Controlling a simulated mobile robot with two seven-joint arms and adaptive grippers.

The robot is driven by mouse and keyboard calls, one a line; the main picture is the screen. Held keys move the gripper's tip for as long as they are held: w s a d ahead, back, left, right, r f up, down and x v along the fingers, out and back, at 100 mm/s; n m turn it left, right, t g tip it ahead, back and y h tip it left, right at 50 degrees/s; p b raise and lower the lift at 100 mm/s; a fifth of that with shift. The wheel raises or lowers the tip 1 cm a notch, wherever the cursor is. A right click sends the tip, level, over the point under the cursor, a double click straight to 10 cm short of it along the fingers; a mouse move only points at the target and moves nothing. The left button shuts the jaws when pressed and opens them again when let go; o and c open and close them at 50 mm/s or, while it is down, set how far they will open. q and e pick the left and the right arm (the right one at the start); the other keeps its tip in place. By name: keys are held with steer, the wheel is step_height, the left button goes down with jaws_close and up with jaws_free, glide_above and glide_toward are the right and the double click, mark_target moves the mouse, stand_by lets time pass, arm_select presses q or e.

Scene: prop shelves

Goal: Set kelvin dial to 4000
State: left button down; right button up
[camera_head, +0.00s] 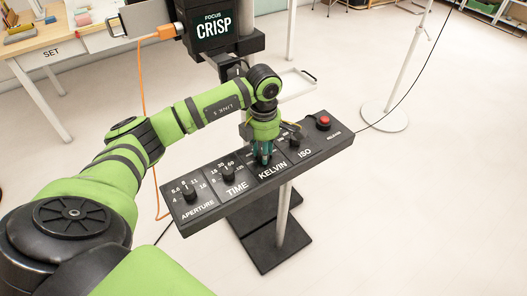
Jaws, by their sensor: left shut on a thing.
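The black control panel (225,205) stands on a post in the middle of the view, with sections marked APERTURE, TIME, KELVIN and ISO. My left gripper (262,162) points down over the KELVIN section and is shut on the kelvin dial, which the fingers hide. The numbers around that dial are mostly covered, so its setting cannot be read. The aperture dial (189,193), time dial (228,175) and ISO dial (296,140) show beside it. My right gripper is not in view.
A red release button (324,120) sits at the panel's right end. A black device marked FOCUS CRISP (213,28) stands behind, with an orange cable (142,90) hanging from it. A table marked SET (50,40) is at upper left. The floor to the right is mostly clear.

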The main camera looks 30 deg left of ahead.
arm_select(q)
steer(key=n+b, duration=0.1)
steer(key=n, duration=0.4)
steer(key=shift+n, duration=0.3)
steer(key=n, duration=0.4)
steer(key=shift+n, duration=0.3)
steer(key=c, duration=0.9)
jaws_free()
